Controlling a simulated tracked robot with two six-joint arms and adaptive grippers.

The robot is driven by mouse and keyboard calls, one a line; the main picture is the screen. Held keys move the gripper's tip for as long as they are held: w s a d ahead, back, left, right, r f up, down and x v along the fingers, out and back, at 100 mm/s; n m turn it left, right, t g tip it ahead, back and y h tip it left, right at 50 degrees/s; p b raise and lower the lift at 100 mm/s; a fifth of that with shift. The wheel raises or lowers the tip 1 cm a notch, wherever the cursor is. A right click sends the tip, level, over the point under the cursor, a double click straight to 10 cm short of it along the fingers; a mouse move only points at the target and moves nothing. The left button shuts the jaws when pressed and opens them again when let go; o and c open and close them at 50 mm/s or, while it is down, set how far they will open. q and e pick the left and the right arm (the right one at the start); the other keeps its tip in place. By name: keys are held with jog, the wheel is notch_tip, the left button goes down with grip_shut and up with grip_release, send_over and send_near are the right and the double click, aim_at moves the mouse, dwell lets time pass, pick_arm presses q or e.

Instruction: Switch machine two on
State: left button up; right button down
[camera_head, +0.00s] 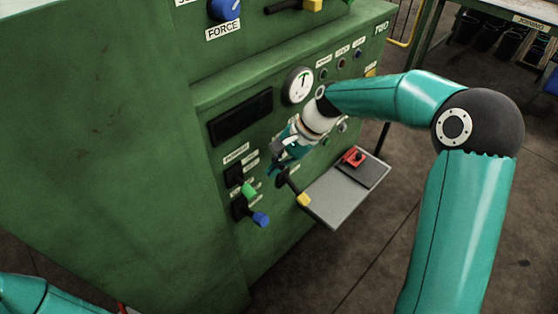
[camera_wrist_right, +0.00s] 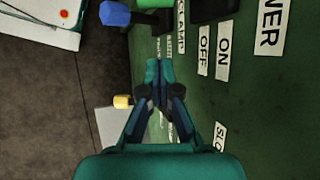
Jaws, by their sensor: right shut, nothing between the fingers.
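The green machine (camera_head: 215,75) fills the left and middle of the head view. On its front, a black switch (camera_head: 233,175) sits below a label that seems to read POWER. In the wrist view, part of this black switch (camera_wrist_right: 215,9) shows at the top, near the ON label (camera_wrist_right: 224,59) and OFF label (camera_wrist_right: 203,50). Which way it is set I cannot tell. My right gripper (camera_head: 272,172) is shut and empty, in front of the panel, right of the switch. Its closed fingers (camera_wrist_right: 157,72) point towards the labels. My left gripper is out of view.
A green-knobbed lever (camera_head: 249,189), a blue-knobbed lever (camera_head: 261,219) and a yellow-knobbed lever (camera_head: 303,200) stick out near the switch. A grey shelf (camera_head: 325,205) juts out to the right, with a red part (camera_head: 354,157) on its dark pad. A round gauge (camera_head: 299,86) sits above.

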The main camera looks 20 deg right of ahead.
aim_at(243, 186)
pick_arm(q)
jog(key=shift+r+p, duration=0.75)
pick_arm(e)
jog(key=a, duration=0.1)
jog(key=a+f, duration=0.1)
jog(key=a, duration=0.1)
jog(key=s+a+f, duration=0.1)
jog(key=a, duration=0.1)
jog(key=shift+a, duration=0.1)
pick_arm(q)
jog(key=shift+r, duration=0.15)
pick_arm(e)
jog(key=shift+s, duration=0.1)
